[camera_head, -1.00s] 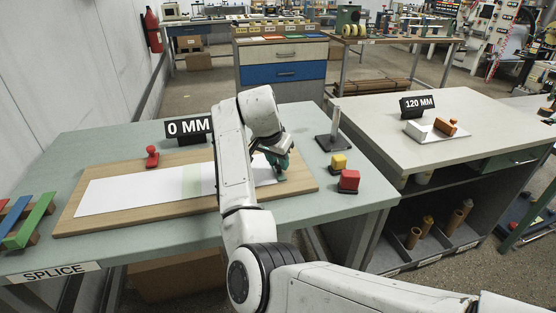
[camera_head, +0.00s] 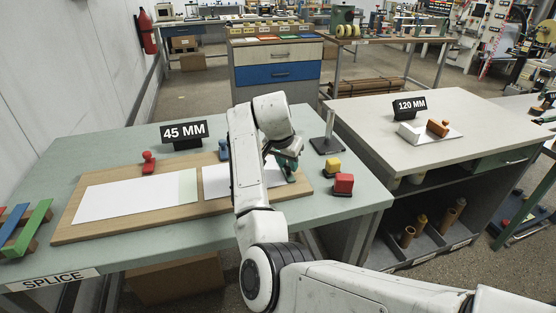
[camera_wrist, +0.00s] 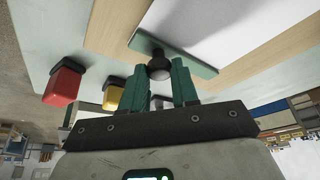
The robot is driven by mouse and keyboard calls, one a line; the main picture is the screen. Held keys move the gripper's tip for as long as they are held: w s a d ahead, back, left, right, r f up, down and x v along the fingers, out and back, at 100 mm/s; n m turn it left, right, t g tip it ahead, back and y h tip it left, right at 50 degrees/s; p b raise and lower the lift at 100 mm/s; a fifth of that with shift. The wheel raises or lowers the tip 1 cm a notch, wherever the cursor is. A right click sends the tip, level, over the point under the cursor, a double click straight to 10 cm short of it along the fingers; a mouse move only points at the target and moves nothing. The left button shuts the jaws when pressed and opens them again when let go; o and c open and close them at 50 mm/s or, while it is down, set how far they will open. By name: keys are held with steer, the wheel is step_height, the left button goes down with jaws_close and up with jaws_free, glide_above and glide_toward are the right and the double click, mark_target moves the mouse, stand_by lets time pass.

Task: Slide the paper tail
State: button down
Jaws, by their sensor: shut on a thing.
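A white paper sheet (camera_head: 125,198) lies on the left of the wooden board, with a pale green strip (camera_head: 188,185) at its right end. The white paper tail (camera_head: 217,182) lies to its right, partly hidden by my arm, with bare wood between the two sheets. It also shows in the wrist view (camera_wrist: 220,25). My gripper (camera_head: 288,168) is at the board's right end. In the wrist view its teal fingers (camera_wrist: 160,82) are shut on the dark knob (camera_wrist: 160,66) of a green bar (camera_wrist: 198,66), which lies across the tail's end.
A sign (camera_head: 184,130) behind the board (camera_head: 75,235) reads 45 MM. A red knob (camera_head: 148,162) and a blue knob (camera_head: 223,149) stand along the back edge. Yellow (camera_head: 333,168) and red (camera_head: 343,184) blocks sit close right of the board. Colored bars (camera_head: 25,228) lie at the left.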

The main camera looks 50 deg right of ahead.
steer(key=c, duration=0.9)
jaws_free()
steer(key=shift+w+a, duration=0.1)
steer(key=v, duration=1)
steer(key=shift+a+r, duration=0.2)
steer(key=shift+r, duration=0.2)
